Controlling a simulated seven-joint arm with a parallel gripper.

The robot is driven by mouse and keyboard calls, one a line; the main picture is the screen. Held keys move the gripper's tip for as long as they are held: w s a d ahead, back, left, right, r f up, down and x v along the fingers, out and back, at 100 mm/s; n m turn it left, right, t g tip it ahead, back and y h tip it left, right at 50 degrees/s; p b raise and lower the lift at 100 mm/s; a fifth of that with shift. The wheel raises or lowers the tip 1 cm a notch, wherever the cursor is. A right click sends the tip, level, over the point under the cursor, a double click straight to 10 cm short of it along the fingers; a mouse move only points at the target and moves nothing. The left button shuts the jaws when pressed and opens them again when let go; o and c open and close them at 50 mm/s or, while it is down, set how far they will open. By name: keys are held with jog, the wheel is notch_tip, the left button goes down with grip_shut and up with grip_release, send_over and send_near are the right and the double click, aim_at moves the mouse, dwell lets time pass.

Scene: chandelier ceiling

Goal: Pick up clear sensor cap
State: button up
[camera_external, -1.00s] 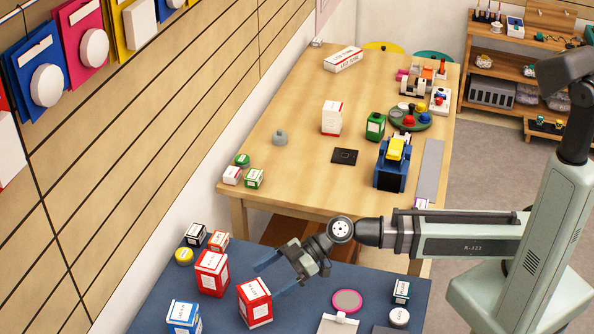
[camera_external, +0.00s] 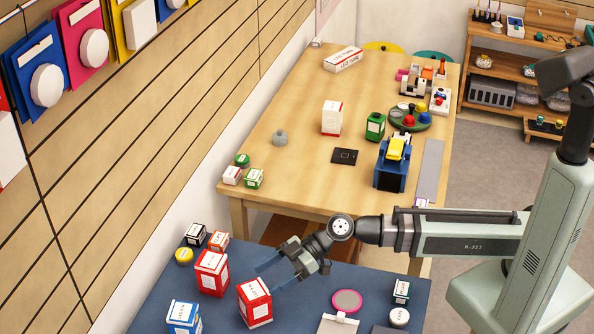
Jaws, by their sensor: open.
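A small grey, translucent-looking domed piece (camera_external: 280,138), which may be the clear sensor cap, stands on the left part of the wooden table (camera_external: 290,180). I cannot tell for sure that it is the cap. My gripper (camera_external: 268,278) is over the dark blue table (camera_external: 300,300) in front, well apart from the domed piece. Its two blue fingers are open and point left, close to a red box (camera_external: 254,302). The view does not show whether they touch the box. Nothing shows between the fingers.
Another red box (camera_external: 211,272), a blue box (camera_external: 183,316) and a yellow round piece (camera_external: 184,256) stand left on the blue table. A pink disc (camera_external: 347,301) lies to the right. A black square plate (camera_external: 344,156) and a white-red box (camera_external: 332,118) are on the wooden table.

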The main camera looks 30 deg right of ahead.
notch_tip(320, 180, up, 10)
jog(key=w+d+f+m+t+h, duration=0.15)
jog(key=w+m, duration=0.25)
jog(key=w, duration=0.8)
jog(key=w+d+m+h, duration=0.3)
jog(key=w+m, duration=0.1)
jog(key=w, duration=0.8)
jog(key=w+d+f+m+h, duration=0.1)
jog(key=w+d+m+h, duration=0.15)
jog(key=w, duration=0.85)
notch_tip(320, 180, up, 2)
jog(key=r+m+g+h, duration=0.15)
jog(key=m+h, duration=0.45)
jog(key=m, duration=0.9)
send_over(280, 130)
jog(key=f, duration=1.4)
jog(key=shift+s+d+f, duration=0.15)
jog(key=shift+d+f, duration=0.05)
jog(key=shift+f, duration=0.05)
jog(key=shift+w+a+f, duration=0.1)
jog(key=shift+f, duration=1.3)
jog(key=shift+w+a+f, duration=0.1)
jog(key=shift+f, duration=1.25)
jog(key=c, duration=0.9)
